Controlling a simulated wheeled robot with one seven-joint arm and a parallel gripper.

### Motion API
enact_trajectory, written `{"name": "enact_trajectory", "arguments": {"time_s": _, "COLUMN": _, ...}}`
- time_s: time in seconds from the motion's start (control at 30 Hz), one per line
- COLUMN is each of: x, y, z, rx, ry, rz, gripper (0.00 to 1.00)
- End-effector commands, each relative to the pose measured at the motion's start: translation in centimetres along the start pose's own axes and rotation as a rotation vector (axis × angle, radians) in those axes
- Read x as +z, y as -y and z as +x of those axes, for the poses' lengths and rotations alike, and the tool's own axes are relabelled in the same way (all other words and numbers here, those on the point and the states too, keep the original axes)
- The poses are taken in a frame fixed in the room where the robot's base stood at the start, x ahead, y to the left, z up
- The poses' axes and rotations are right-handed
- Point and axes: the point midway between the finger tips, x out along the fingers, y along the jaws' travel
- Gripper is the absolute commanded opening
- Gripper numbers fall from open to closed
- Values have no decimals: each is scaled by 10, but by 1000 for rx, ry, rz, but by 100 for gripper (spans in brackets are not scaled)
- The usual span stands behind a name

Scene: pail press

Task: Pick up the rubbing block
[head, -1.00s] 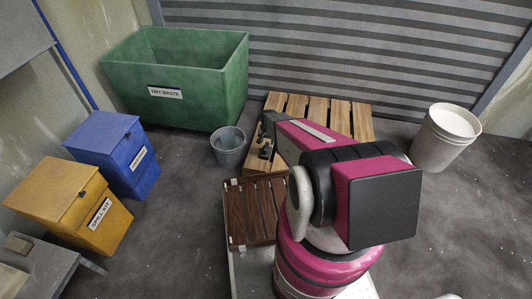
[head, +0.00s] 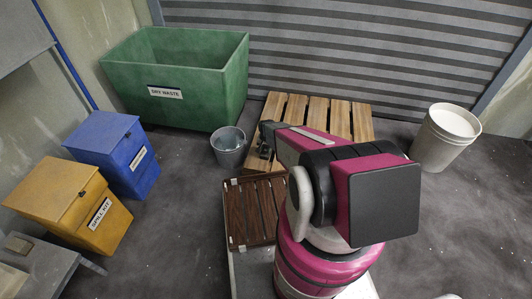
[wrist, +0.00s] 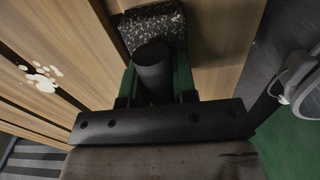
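The rubbing block (wrist: 155,24) shows at the top of the wrist view as a dark, speckled piece lying on wooden slats. A black round post (wrist: 153,68) stands up in front of the speckled part, seemingly its handle. My gripper (wrist: 156,90) has its two fingers on either side of the post, with narrow gaps that suggest it is open; contact is hard to judge. In the head view my gripper (head: 264,140) is low at the left edge of the pallet. The block is too small and dark there to make out clearly.
The wooden pallet (head: 316,109) lies under the gripper. A grey pail (head: 229,154) stands close to its left, a white bucket (head: 441,145) to the right. A green dry waste bin (head: 220,92) is behind. A dark slatted crate (head: 250,212) is in front. Open floor lies right.

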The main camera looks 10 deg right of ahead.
Motion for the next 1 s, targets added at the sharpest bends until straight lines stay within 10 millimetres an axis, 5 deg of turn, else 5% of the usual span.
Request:
{"name": "enact_trajectory", "arguments": {"time_s": 0.57, "x": 0, "y": 0, "z": -7, "rx": 0, "ry": -1, "rz": 0, "gripper": 0}}
{"name": "enact_trajectory", "arguments": {"time_s": 0.9, "x": 1, "y": -1, "z": -44, "rx": -1, "ry": -1, "rz": 0, "gripper": 0}}
{"name": "enact_trajectory", "arguments": {"time_s": 1.0, "x": 22, "y": -2, "z": -54, "rx": 0, "ry": 0, "rz": -1, "gripper": 0}}
